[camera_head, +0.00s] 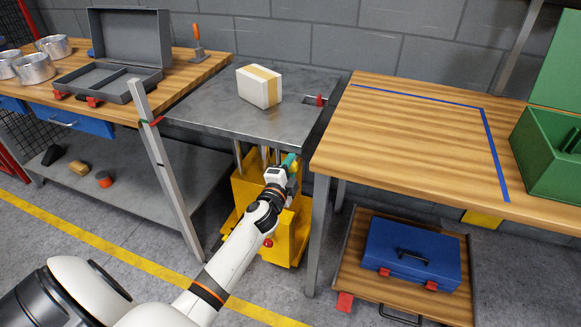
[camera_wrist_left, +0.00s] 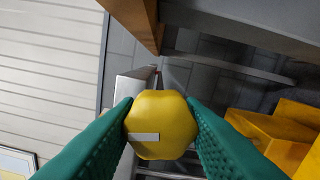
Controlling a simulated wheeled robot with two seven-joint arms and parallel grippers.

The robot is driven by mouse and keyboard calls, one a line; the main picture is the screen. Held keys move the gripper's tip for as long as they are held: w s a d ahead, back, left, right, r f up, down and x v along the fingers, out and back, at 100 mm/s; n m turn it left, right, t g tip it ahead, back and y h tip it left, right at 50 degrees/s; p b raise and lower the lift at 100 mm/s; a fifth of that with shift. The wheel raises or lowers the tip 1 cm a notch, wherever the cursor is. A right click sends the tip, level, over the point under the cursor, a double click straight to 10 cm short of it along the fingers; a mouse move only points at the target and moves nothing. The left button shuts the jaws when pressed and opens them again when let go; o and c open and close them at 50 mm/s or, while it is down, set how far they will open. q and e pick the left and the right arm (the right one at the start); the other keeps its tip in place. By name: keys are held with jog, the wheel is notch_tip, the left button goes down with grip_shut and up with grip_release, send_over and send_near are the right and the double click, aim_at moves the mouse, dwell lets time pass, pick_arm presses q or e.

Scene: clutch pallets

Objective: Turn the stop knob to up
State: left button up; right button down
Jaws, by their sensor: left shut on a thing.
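The stop knob (camera_wrist_left: 165,112) is yellow and many-sided, with a white mark on its face. In the left wrist view the mark lies level and runs from the middle toward the left side. My left gripper (camera_head: 290,163) has teal fingers on both sides of the knob, touching it and shut on it. In the head view the gripper is at the upper part of the yellow lift stand (camera_head: 247,200), and the knob is mostly hidden there. My right gripper does not show.
The grey lift table top (camera_head: 210,115) carries a white box with a tan band (camera_head: 260,86). A grey upright post (camera_head: 165,165) stands left of my arm. A wooden bench (camera_head: 400,140) is close on the right. A blue case (camera_head: 412,250) sits on a low cart.

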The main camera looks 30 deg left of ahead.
pick_arm(q)
jog(key=shift+f+m, duration=0.1)
jog(key=shift+m, duration=1)
jog(key=o, duration=1)
jog(key=v, duration=1.2)
jog(key=shift+b, duration=0.3)
jog(key=shift+d, duration=0.1)
